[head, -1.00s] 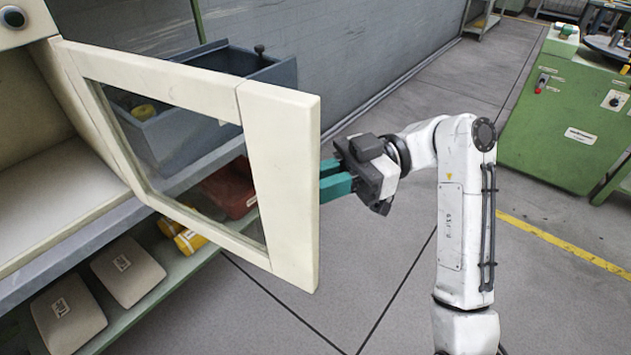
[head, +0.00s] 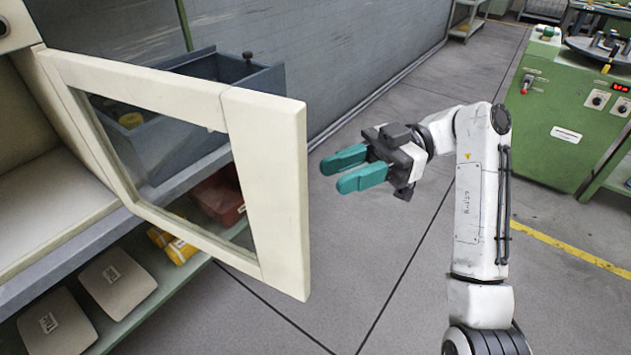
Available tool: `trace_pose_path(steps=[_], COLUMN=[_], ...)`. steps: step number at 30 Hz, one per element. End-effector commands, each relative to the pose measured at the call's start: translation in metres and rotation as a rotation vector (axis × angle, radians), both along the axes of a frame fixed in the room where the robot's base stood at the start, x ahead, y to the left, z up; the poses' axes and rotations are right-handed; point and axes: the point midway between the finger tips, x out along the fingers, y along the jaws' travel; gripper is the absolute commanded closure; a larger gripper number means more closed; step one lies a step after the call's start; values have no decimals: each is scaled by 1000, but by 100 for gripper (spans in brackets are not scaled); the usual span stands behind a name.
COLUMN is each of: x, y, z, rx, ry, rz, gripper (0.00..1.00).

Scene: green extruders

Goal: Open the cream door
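The cream door (head: 268,180) is a cream frame around a clear pane. It stands swung well out from its cream cabinet (head: 40,200) at the left, and the cabinet's inside shows. My gripper (head: 343,172) is to the right of the door's free edge, apart from it. Its two teal fingers point left toward the door with a gap between them, and nothing is held. No handle shows on the side of the door that I see.
A blue-grey bin (head: 215,85) stands behind the door on a shelf. Below are a red box (head: 217,198), yellow items (head: 172,246) and beige packs (head: 118,277). A green machine (head: 570,120) stands at the right. The grey floor (head: 345,265) between is clear.

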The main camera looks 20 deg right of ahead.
Motion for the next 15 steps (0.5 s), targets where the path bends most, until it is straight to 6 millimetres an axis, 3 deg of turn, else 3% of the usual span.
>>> trace_pose_path(steps=[1,6,15], x=[3,7,8], y=[-10,-24,-30], z=[-1,-1,0], rx=[-2,-2,-1], ry=[0,-1,0], rz=[-4,-1,2], gripper=[66,66,66])
